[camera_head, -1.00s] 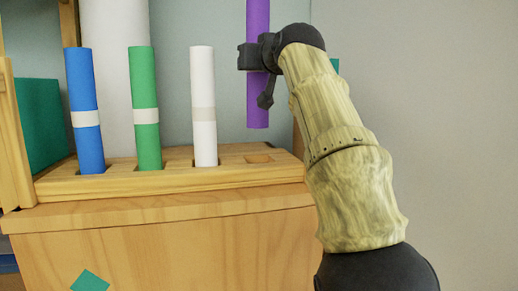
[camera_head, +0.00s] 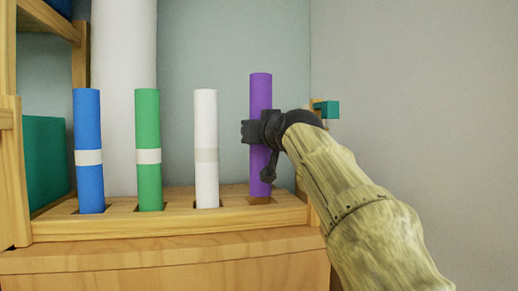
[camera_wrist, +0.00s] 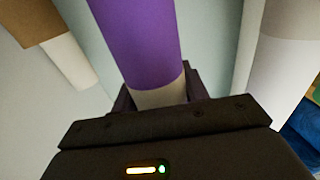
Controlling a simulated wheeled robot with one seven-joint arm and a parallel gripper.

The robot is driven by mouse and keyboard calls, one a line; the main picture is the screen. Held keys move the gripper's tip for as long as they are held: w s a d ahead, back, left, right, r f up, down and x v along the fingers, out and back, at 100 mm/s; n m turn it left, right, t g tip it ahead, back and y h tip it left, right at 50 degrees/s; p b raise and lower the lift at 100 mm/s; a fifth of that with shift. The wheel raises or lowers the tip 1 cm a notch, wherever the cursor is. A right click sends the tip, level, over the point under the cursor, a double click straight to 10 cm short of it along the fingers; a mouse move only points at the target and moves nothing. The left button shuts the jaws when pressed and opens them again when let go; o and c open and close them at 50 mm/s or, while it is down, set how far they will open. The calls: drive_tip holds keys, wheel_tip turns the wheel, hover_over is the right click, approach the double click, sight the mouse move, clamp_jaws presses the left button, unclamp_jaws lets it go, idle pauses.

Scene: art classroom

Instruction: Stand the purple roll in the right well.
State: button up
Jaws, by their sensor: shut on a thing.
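The purple roll (camera_head: 261,95) is upright in my gripper (camera_head: 255,132), which is shut around its middle. Its lower end is at the right well (camera_head: 260,200) of the wooden rack (camera_head: 170,229). I cannot tell whether the end is inside the well or just above it. In the wrist view the purple roll (camera_wrist: 137,40) rises from between the jaws, with a pale band (camera_wrist: 160,94) at the grip.
Blue (camera_head: 88,120), green (camera_head: 148,120) and white (camera_head: 206,120) rolls stand in the other wells to the left. A large white roll (camera_head: 124,60) stands behind. A wall is close on the right, with a teal object (camera_head: 327,110) beside my arm.

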drive_tip(key=shift+f, duration=1.85)
drive_tip(key=shift+f+b, duration=0.1)
drive_tip(key=shift+b, duration=0.25)
drive_tip(key=o, duration=1.1)
drive_tip(key=b, duration=0.6)
approach(259, 147)
drive_tip(key=shift+w+d+f, duration=0.15)
drive_tip(key=shift+w, duration=0.65)
